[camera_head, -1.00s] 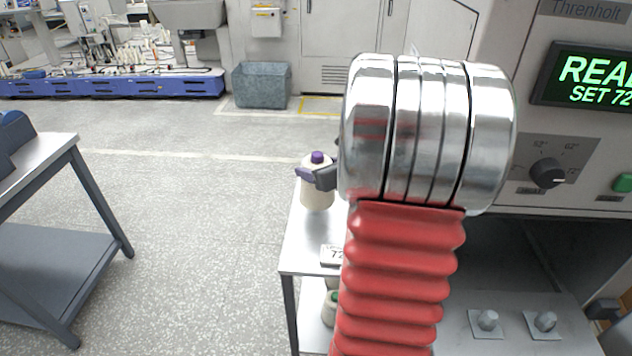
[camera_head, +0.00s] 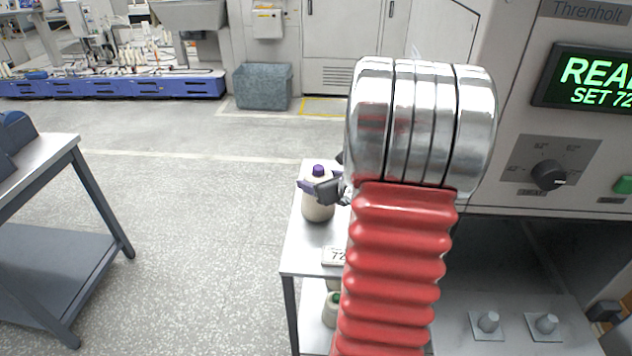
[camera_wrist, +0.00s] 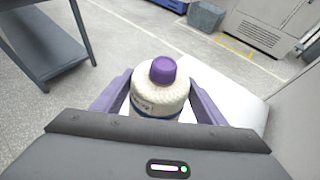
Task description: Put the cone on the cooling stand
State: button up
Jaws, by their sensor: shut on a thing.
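The cone (camera_head: 317,211) is cream yarn with a purple tip, upright. My gripper (camera_head: 315,188) is shut on it, with purple-lined fingers on either side. In the wrist view the cone (camera_wrist: 158,98) sits between the two fingers. It is over the far part of a light metal stand (camera_head: 302,256) that carries a tag reading 72 (camera_head: 334,256). I cannot tell whether the cone's base touches the stand's top. My arm hides the right side of the stand.
A green-tipped cone (camera_head: 331,311) stands on the stand's lower shelf. A grey table (camera_head: 60,160) is at left. Open floor lies between.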

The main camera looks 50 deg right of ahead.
jog(key=o, duration=1.7)
jog(key=shift+s+a+r, duration=0.15)
jog(key=shift+s+r, duration=0.2)
jog(key=shift+s, duration=0.25)
jog(key=v, duration=1)
jog(key=shift+s+a+r, duration=0.1)
jog(key=shift+s+r, duration=0.05)
jog(key=shift+s, duration=0.1)
